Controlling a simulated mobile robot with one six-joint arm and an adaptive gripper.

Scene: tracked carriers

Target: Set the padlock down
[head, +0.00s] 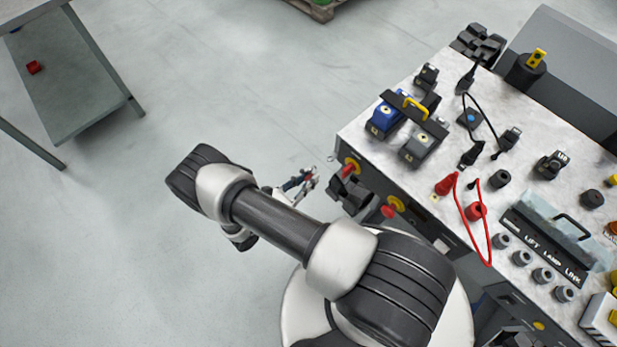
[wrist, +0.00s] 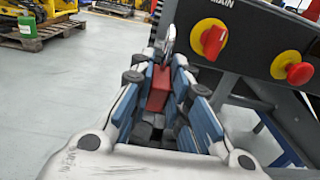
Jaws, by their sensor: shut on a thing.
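The padlock (wrist: 158,88) has a red body and a silver shackle. In the wrist view it sits between the blue-padded fingers of my gripper (wrist: 163,76), shackle pointing away. My gripper is shut on it and holds it in the air, in front of the control panel. In the head view my gripper (head: 303,182) is above the floor, just left of the bench's panel side; the padlock is too small there to make out clearly.
The panel has a red rotary switch on yellow (wrist: 212,40) and a red push button (wrist: 298,72). The bench top (head: 365,130) carries several connectors, cables and boxes. A grey table (head: 75,85) with a small red object (head: 33,67) stands at far left. Open floor lies between.

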